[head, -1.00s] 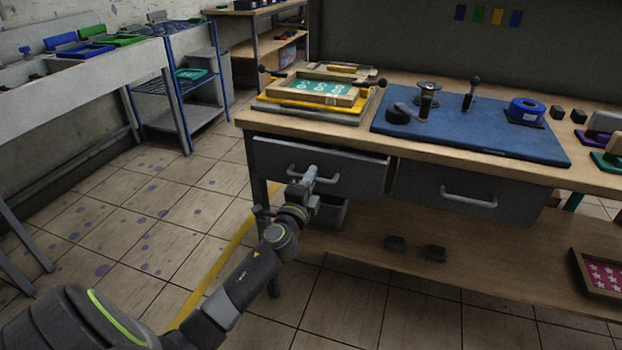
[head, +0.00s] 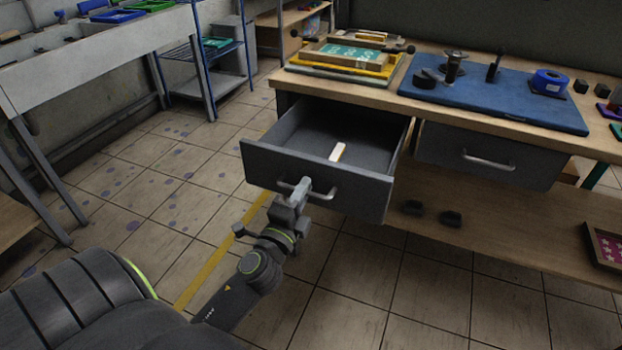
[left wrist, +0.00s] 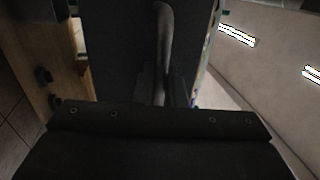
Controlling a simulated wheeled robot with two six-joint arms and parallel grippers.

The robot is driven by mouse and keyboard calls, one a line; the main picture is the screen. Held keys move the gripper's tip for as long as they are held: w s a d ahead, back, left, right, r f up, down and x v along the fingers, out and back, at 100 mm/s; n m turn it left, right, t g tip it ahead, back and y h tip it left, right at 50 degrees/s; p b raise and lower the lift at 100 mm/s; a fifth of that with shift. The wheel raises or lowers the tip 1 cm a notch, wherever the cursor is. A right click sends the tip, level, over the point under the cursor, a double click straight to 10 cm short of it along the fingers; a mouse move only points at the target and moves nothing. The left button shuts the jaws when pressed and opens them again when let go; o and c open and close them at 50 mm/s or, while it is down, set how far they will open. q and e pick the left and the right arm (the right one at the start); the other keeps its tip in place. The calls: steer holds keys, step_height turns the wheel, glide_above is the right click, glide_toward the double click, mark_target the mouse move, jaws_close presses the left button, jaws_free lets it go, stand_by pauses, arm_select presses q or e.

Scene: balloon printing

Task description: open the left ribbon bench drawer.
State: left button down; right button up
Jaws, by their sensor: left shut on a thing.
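The left ribbon bench drawer (head: 318,174) is grey and stands pulled well out from the bench. Inside it lies a small white and yellow item (head: 337,152). My left gripper (head: 298,190) is shut on the bar handle (head: 322,193) at the drawer's front, near its left end. In the left wrist view the handle (left wrist: 163,30) runs down between the fingers, against the dark drawer front. The right drawer (head: 487,156) of the bench is closed. My right gripper is not in view.
The wooden bench top (head: 385,84) holds a blue mat (head: 495,92) with tools and a blue tape roll (head: 548,82). A stack of frames (head: 345,60) sits at its left. Two dark blocks lie on the lower shelf (head: 500,226). Tiled floor is open left of the drawer.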

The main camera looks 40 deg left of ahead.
arm_select(q)
steer(key=shift+s+d, duration=0.15)
steer(key=shift+s, duration=0.4)
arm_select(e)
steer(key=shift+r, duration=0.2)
arm_select(q)
steer(key=c, duration=1.6)
jaws_free()
steer(key=shift+c, duration=0.2)
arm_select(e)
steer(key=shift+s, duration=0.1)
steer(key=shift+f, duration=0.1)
